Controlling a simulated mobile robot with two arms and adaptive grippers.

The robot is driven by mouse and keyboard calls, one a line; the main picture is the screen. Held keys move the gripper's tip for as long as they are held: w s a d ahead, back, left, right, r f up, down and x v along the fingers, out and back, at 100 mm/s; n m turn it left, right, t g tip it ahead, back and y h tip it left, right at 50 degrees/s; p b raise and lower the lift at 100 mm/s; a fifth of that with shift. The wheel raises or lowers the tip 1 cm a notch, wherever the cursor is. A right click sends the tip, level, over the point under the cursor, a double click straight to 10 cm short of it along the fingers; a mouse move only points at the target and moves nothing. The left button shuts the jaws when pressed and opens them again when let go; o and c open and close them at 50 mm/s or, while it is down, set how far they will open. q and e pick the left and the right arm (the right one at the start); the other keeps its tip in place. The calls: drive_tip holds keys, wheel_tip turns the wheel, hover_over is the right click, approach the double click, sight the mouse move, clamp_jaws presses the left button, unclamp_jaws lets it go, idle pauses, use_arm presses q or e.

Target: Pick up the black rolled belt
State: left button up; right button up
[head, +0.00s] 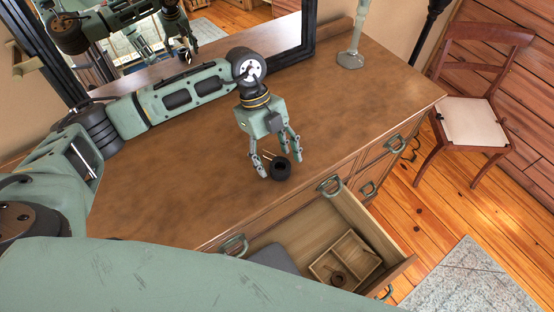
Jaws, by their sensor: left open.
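The black rolled belt (281,168) is a small dark coil on the brown dresser top (190,190), near its front edge. My left gripper (279,166) points down over it with its fingers spread to either side of the coil. The gripper is open, and I cannot tell whether a finger touches the belt. My right gripper does not show in the head view.
An open drawer (392,234) juts out below the dresser's front edge. A mirror (214,22) stands at the back. A chair (473,118) is at the right.

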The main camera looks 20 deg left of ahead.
use_arm(q)
drive_tip(key=shift+d+f, duration=0.15)
drive_tip(key=shift+f, duration=0.25)
drive_tip(key=shift+s, duration=0.1)
drive_tip(key=shift+c, duration=0.2)
drive_tip(key=c, duration=1.3)
drive_tip(key=shift+r, duration=0.1)
